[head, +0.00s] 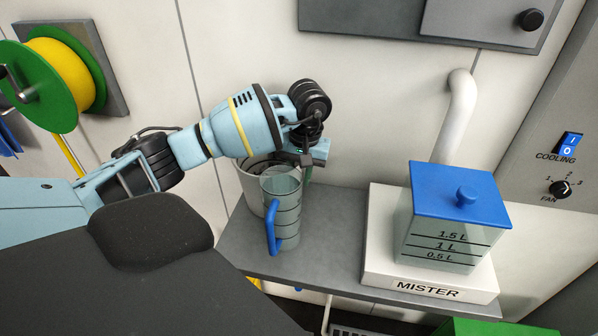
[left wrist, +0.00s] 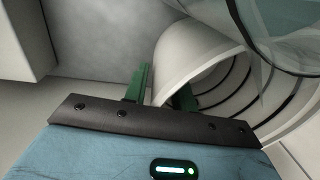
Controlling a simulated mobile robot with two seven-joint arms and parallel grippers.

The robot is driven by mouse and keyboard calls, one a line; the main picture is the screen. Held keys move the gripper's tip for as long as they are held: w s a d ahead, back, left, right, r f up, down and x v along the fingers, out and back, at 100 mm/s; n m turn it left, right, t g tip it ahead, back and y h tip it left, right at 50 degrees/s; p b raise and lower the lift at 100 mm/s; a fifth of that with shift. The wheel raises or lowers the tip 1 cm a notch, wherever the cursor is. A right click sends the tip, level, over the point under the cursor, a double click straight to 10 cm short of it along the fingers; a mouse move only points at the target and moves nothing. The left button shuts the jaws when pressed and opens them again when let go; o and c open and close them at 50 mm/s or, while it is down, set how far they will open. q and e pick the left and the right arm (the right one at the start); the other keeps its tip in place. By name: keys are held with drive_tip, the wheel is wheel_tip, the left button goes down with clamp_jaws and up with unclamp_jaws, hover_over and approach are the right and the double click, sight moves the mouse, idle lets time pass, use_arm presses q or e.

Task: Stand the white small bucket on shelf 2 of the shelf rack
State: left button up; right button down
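The white bucket (head: 250,185) stands on the grey bench, partly hidden behind a clear jug and under my left gripper. In the left wrist view the bucket (left wrist: 203,50) shows its rim close up, with dark rings on it. My left gripper (head: 306,170) is at the bucket's rim, pointing down. In the left wrist view its green fingers (left wrist: 160,88) straddle the rim, one outside and one inside the bucket. They stand apart, and I see no clear grip on the wall. My right gripper and the shelf rack are not in view.
The clear jug (head: 286,215) with a blue handle stands directly in front of the bucket. A white mister base (head: 380,265) with a blue-lidded tank (head: 450,215) is to the right. The grey bench (head: 335,215) is bare between them. A green-yellow reel (head: 55,80) hangs at left.

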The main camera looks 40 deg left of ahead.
use_arm(q)
wheel_tip(320, 180, up, 12)
drive_tip(key=d+p, duration=0.1)
drive_tip(key=shift+w+r, duration=0.15)
drive_tip(key=shift+w, duration=0.15)
drive_tip(key=shift+o, duration=0.3)
drive_tip(key=shift+d, duration=0.1)
